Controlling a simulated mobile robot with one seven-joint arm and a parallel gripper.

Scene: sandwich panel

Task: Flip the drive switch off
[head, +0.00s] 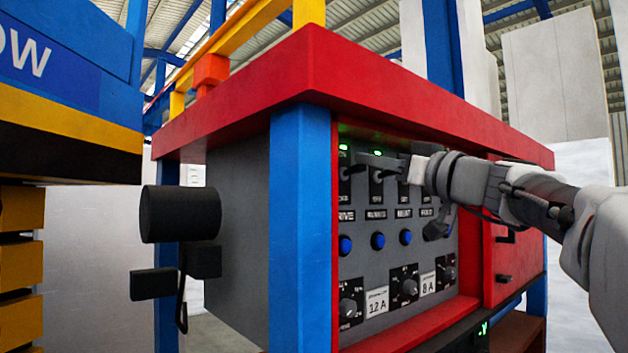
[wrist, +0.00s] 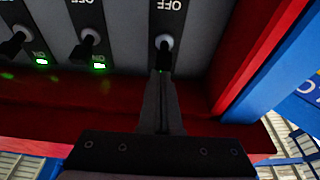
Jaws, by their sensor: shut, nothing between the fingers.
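The drive switch (head: 345,172) is the leftmost toggle in the top row of the grey control panel, above the "DRIVE" label. A green lamp is lit above it. In the wrist view, which is upside down, it is the rightmost switch (wrist: 165,44), its black lever leaning toward its ON side, away from the OFF label. My gripper (head: 362,159) is shut and empty, reaching in from the right. In the wrist view its fingertips (wrist: 162,76) are at the lever's tip; I cannot tell whether they touch. The fingers hide the lamp there.
Neighbouring toggles (wrist: 86,47) sit close beside it, with green ON lamps lit. Blue buttons (head: 378,241) and black knobs (head: 404,287) lie below. The red frame (head: 420,105) overhangs the panel's top, and a blue post (head: 300,230) stands left.

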